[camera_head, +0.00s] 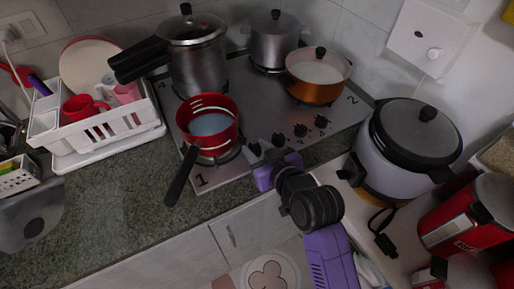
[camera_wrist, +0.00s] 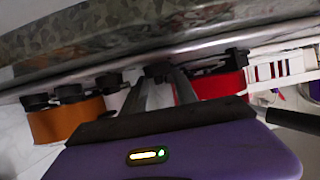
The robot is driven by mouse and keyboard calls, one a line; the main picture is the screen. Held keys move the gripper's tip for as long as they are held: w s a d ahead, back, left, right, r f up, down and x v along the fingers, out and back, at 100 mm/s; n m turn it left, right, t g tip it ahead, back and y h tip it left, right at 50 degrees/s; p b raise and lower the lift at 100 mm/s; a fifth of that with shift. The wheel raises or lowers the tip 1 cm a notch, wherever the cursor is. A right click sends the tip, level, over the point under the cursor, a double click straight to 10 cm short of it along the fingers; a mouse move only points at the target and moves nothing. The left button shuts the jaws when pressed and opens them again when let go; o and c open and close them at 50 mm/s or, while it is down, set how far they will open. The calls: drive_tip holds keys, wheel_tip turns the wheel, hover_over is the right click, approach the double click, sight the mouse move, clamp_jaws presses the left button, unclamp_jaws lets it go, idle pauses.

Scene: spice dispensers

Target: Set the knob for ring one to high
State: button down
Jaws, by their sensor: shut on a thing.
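The steel cooktop (camera_head: 240,177) has a row of black knobs along its right front part. A "1" is printed at its front left corner, by the ring under the red pot (camera_head: 222,137). My gripper (camera_head: 262,150) is at the leftmost knob (camera_head: 254,149), with its fingers around it. In the wrist view, the fingers (camera_wrist: 162,88) close on a dark knob (camera_wrist: 157,70). Its pointer setting is hidden. The other knobs, including the middle ones (camera_head: 278,140) and the right one (camera_head: 321,121), stand free to the right.
The red pot's black handle (camera_head: 181,176) juts over the counter front, left of my gripper. A pressure cooker (camera_head: 198,65), a steel pot (camera_head: 273,42) and a copper pot (camera_head: 317,85) stand behind. A rice cooker (camera_head: 390,150) is to the right, a white dish rack (camera_head: 100,130) left.

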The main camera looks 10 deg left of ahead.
drive_tip(key=shift+r+p, duration=0.1)
drive_tip(key=shift+p, duration=0.3)
drive_tip(key=shift+s+a+r+m+t+h+p, duration=0.1)
drive_tip(key=shift+m+t+h+p, duration=0.2)
drive_tip(key=shift+m+h+p, duration=0.5)
drive_tip(key=shift+a+f+m+t+h+p, duration=0.1)
drive_tip(key=shift+f+m+t+h+p, duration=0.15)
drive_tip(key=shift+m+t+h+p, duration=0.5)
drive_tip(key=shift+a+f+m+h+b, duration=0.1)
drive_tip(key=shift+f+m+h+b, duration=0.05)
drive_tip(key=shift+m+h+b, duration=0.3)
drive_tip(key=shift+a+f+m+h+b, duration=0.1)
drive_tip(key=shift+m+h+b, duration=0.2)
drive_tip(key=shift+h, duration=0.2)
drive_tip(key=shift+s+r+m+h+b, duration=0.1)
drive_tip(key=shift+r+m+h+b, duration=0.1)
drive_tip(key=shift+m+h+b, duration=0.3)
drive_tip(key=c, duration=1)
unclamp_jaws()
drive_tip(key=shift+o, duration=0.2)
drive_tip(key=shift+r, duration=0.1)
